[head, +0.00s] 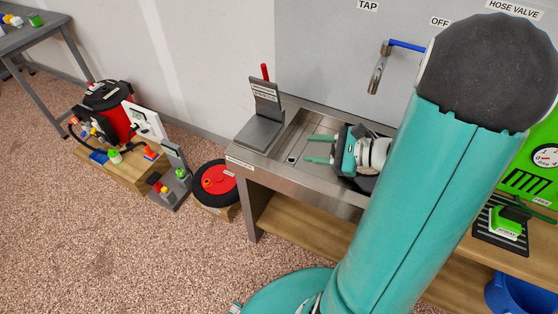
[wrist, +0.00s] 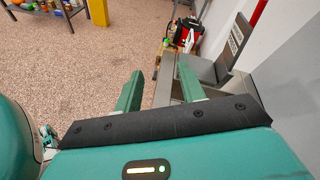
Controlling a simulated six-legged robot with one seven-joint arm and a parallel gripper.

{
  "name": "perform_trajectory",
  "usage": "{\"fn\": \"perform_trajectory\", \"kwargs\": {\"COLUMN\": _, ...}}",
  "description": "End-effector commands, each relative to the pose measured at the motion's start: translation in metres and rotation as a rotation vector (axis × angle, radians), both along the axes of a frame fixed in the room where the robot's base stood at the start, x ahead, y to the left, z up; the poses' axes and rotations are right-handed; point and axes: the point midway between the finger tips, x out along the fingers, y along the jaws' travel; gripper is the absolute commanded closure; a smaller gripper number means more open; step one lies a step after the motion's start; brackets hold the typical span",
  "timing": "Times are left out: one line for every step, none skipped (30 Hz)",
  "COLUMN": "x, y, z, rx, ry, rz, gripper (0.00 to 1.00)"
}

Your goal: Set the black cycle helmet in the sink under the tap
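The steel sink (head: 296,137) is set in the bench top. The tap (head: 378,75) with its blue lever hangs from the wall panel to the right of the basin. My gripper (head: 319,149) is over the sink, its fingers pointing left. In the wrist view my gripper (wrist: 157,88) has its two green fingers wide apart with nothing between them. A dark rounded object (head: 366,184) shows under my wrist in the sink area; it looks like the black helmet, but my gripper and arm hide most of it, so I cannot tell its exact pose.
A grey stand (head: 262,130) with a red rod is at the bench's left end. A black-and-red wheel-like object (head: 218,183) and a wooden platform with a red vacuum (head: 117,122) are on the floor. Green equipment (head: 530,182) stands right.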

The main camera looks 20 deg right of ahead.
Motion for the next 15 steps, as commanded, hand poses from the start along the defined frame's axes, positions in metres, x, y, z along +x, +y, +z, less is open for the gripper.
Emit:
{"fn": "perform_trajectory", "kwargs": {"x": -0.002, "y": 0.024, "z": 0.01, "rx": -0.079, "ry": -0.004, "rz": 0.102, "gripper": 0.6}}
{"fn": "perform_trajectory", "kwargs": {"x": -0.004, "y": 0.036, "z": 0.013, "rx": -0.127, "ry": -0.002, "rz": 0.159, "gripper": 0.6}}
{"fn": "perform_trajectory", "kwargs": {"x": -0.009, "y": 0.052, "z": 0.017, "rx": -0.188, "ry": -0.002, "rz": 0.233, "gripper": 0.6}}
{"fn": "perform_trajectory", "kwargs": {"x": -0.013, "y": 0.062, "z": 0.019, "rx": -0.237, "ry": -0.002, "rz": 0.289, "gripper": 0.6}}
{"fn": "perform_trajectory", "kwargs": {"x": -0.017, "y": 0.072, "z": 0.022, "rx": -0.286, "ry": -0.006, "rz": 0.342, "gripper": 0.6}}
{"fn": "perform_trajectory", "kwargs": {"x": -0.022, "y": 0.084, "z": 0.025, "rx": -0.354, "ry": -0.011, "rz": 0.412, "gripper": 0.6}}
{"fn": "perform_trajectory", "kwargs": {"x": -0.027, "y": 0.092, "z": 0.027, "rx": -0.405, "ry": -0.016, "rz": 0.464, "gripper": 0.6}}
{"fn": "perform_trajectory", "kwargs": {"x": -0.031, "y": 0.099, "z": 0.03, "rx": -0.457, "ry": -0.023, "rz": 0.512, "gripper": 0.6}}
{"fn": "perform_trajectory", "kwargs": {"x": -0.038, "y": 0.108, "z": 0.033, "rx": -0.528, "ry": -0.033, "rz": 0.578, "gripper": 0.6}}
{"fn": "perform_trajectory", "kwargs": {"x": -0.042, "y": 0.114, "z": 0.035, "rx": -0.582, "ry": -0.042, "rz": 0.625, "gripper": 0.6}}
{"fn": "perform_trajectory", "kwargs": {"x": -0.047, "y": 0.119, "z": 0.037, "rx": -0.636, "ry": -0.053, "rz": 0.672, "gripper": 0.6}}
{"fn": "perform_trajectory", "kwargs": {"x": -0.053, "y": 0.126, "z": 0.04, "rx": -0.71, "ry": -0.069, "rz": 0.732, "gripper": 0.6}}
{"fn": "perform_trajectory", "kwargs": {"x": -0.057, "y": 0.129, "z": 0.042, "rx": -0.767, "ry": -0.082, "rz": 0.776, "gripper": 0.6}}
{"fn": "perform_trajectory", "kwargs": {"x": -0.061, "y": 0.133, "z": 0.045, "rx": -0.824, "ry": -0.097, "rz": 0.818, "gripper": 0.6}}
{"fn": "perform_trajectory", "kwargs": {"x": -0.066, "y": 0.136, "z": 0.049, "rx": -0.901, "ry": -0.119, "rz": 0.871, "gripper": 0.6}}
